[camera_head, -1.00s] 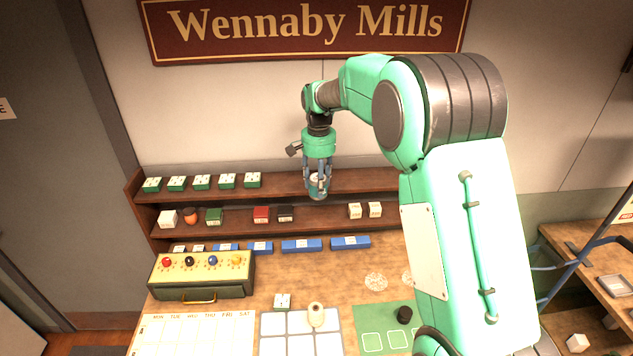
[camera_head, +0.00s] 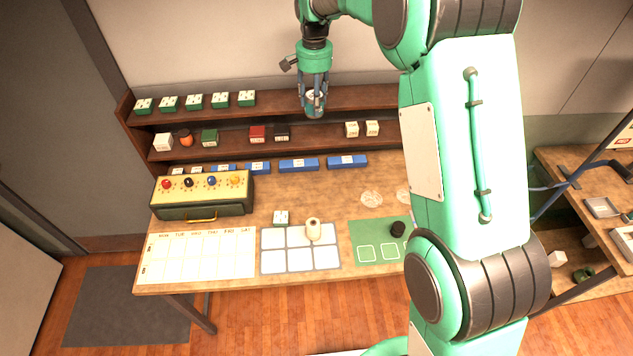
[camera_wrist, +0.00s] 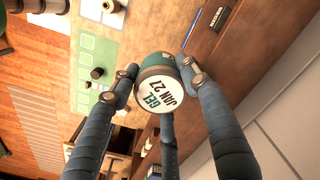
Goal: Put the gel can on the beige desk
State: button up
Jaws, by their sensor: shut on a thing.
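The gel can (camera_wrist: 160,92) is a short round can with a white lid reading "GEL JAN 27" and a green side. My gripper (camera_head: 315,110) is shut on it, with fingers around its side, as the wrist view also shows. In the head view the can (camera_head: 314,97) is mostly hidden by the fingers, in front of the upper shelf and above the desk's back part. The light-brown wooden desk (camera_head: 300,193) lies below; it also shows in the wrist view (camera_wrist: 160,35). I cannot tell whether this is the beige desk.
A two-tier shelf (camera_head: 230,116) with several small boxes stands at the back. The desk bears a button box (camera_head: 203,207), calendar sheet, pale gridded mat (camera_head: 287,262) with a beige roll, and green mat (camera_head: 368,235) with a black knob. Another table (camera_head: 565,165) stands right.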

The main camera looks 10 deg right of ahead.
jog(key=s+a+f+n+b, duration=0.2)
jog(key=s+a+f, duration=0.4)
jog(key=s+f, duration=0.3)
jog(key=s+a+f+n+b, duration=0.25)
jog(key=s+a+f, duration=0.45)
jog(key=f, duration=0.5)
jog(key=s+a+f+n+b, duration=0.1)
jog(key=s+f+b, duration=0.1)
jog(key=s+f, duration=0.5)
jog(key=s+a+f+n+b, duration=0.1)
jog(key=s+f, duration=0.7)
jog(key=s, duration=0.5)
jog(key=shift+s+a+f+b, duration=0.2)
jog(key=shift+a+f+b, duration=0.1)
jog(key=shift+a+b, duration=0.1)
jog(key=shift+n, duration=0.25)
jog(key=w+a, duration=0.3)
jog(key=w, duration=0.1)
jog(key=w+a+f, duration=0.1)
jog(key=w+a, duration=0.2)
jog(key=w, duration=0.2)
jog(key=w+a, duration=0.2)
jog(key=w, duration=0.2)
jog(key=shift+w+a+f, duration=0.25)
jog(key=shift+a, duration=0.15)
jog(key=shift+f, duration=1.75)
